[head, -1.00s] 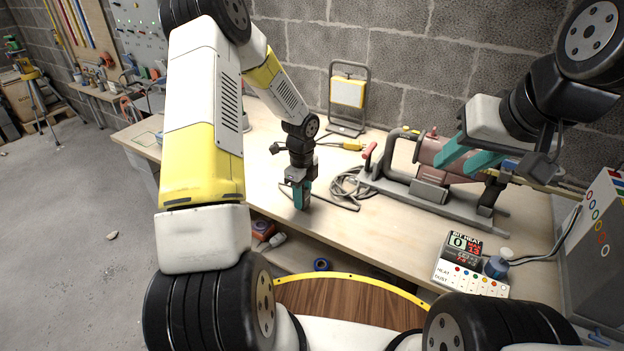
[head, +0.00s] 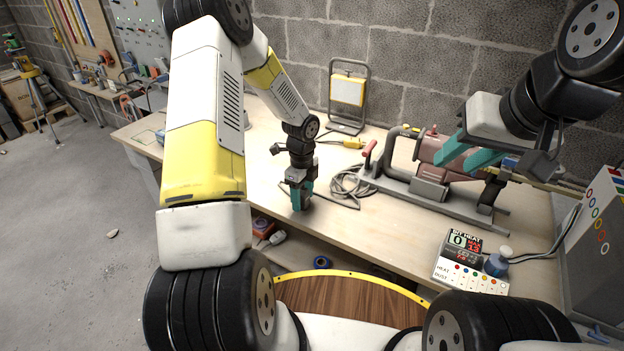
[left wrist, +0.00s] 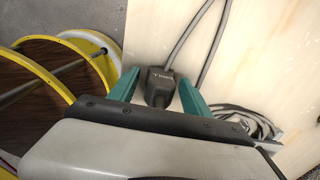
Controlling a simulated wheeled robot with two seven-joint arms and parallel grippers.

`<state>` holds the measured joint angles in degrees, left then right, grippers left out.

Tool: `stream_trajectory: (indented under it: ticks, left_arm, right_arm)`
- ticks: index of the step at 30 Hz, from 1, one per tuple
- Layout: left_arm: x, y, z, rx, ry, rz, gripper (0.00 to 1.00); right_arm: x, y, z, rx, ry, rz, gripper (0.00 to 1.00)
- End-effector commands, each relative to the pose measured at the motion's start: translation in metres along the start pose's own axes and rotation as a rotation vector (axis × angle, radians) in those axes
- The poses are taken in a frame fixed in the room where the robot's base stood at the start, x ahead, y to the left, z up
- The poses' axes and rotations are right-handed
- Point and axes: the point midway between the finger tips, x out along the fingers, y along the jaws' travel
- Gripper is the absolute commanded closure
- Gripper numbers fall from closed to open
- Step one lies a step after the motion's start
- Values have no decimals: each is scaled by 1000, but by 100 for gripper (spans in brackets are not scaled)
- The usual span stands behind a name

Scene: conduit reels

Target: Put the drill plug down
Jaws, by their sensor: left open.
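The drill plug (left wrist: 158,86) is dark grey with a grey cable and lies on the pale workbench (left wrist: 150,30) in the left wrist view. My left gripper (left wrist: 155,88) is open, with one teal finger on each side of the plug and a gap at both sides. In the head view, my left gripper (head: 301,205) is low at the bench top near its front edge and hides the plug. My right gripper (head: 452,156) is open, its teal fingers apart and empty, in front of the red-brown drill (head: 436,152) in the picture.
Coiled grey cable (head: 350,181) lies right of my left gripper, beside the drill's grey stand (head: 430,196). A yellow connector (head: 352,143) and a work light (head: 347,91) are behind. A bit-heat box (head: 468,262) stands front right. The bench's left part is fairly clear.

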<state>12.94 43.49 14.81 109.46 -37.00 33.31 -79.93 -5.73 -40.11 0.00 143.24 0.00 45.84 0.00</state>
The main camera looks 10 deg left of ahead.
Motion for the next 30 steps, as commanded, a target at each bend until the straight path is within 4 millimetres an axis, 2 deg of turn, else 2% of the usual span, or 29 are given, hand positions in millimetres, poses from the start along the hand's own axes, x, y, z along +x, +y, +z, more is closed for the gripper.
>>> stream_trajectory:
  ticks: [5,18,24,26,29,30]
  left_arm:
    - [-18,-1,1,-1,-2,-4,43]
    - [-109,-1,0,-2,-1,-4,43]
    - [-129,0,0,-5,-2,-2,43]
    - [-137,2,0,-26,-7,-8,43]
    - [-162,11,-4,-123,-27,-33,43]
    - [-176,18,-5,-186,-38,-49,43]
  right_arm:
    - [0,0,0,0,0,0,64]
    - [0,0,0,0,0,0,64]
    - [0,0,0,0,0,0,64]
    - [0,0,0,0,0,0,64]
    - [0,0,0,0,0,0,64]
    - [0,0,0,0,0,0,64]
